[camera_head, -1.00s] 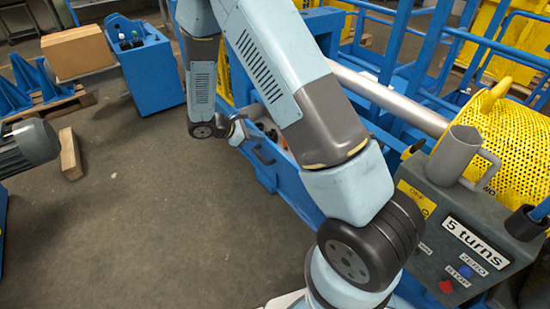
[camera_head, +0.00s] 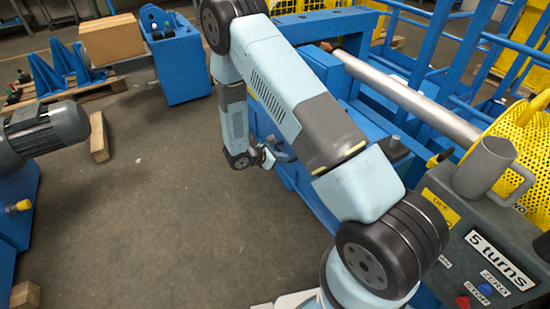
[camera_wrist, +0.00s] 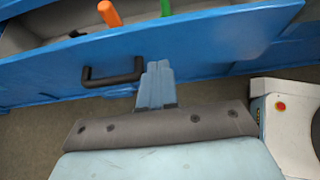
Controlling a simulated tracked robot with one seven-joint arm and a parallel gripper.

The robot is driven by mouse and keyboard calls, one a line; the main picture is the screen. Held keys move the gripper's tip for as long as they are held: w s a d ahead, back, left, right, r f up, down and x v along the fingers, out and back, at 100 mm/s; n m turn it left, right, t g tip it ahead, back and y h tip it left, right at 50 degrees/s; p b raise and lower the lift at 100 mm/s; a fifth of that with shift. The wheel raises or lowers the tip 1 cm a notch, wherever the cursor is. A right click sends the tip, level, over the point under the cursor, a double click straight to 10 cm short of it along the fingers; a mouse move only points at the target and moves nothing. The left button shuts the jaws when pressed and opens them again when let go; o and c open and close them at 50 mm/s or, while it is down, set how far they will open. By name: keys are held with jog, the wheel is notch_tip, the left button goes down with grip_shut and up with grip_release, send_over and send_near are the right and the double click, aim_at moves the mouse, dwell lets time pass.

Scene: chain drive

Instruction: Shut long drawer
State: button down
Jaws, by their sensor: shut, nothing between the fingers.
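The long drawer is blue and stands open in the wrist view, its front (camera_wrist: 215,45) crossing the picture. A black bar handle (camera_wrist: 113,74) is on that front. A grey interior shows behind the front's top edge, with an orange handle (camera_wrist: 109,13) and a green handle (camera_wrist: 166,8) in it. My gripper (camera_wrist: 158,66) is shut and empty, its fingers against or very near the drawer front, just right of the handle; contact is unclear. In the head view my gripper (camera_head: 268,157) is low beside the blue frame, and my arm hides most of the drawer.
A control box (camera_head: 440,215) with a grey mug (camera_head: 484,168) stands at right, near my arm. A metal shaft (camera_head: 410,98) and yellow perforated drum (camera_head: 525,150) lie behind. A grey motor (camera_head: 45,133) and wood block (camera_head: 98,138) are at left. The floor between is clear.

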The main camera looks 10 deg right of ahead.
jog(key=w+d+f, duration=0.2)
jog(key=d, duration=0.5)
jog(key=shift+w, duration=0.2)
jog(key=shift+d, duration=0.1)
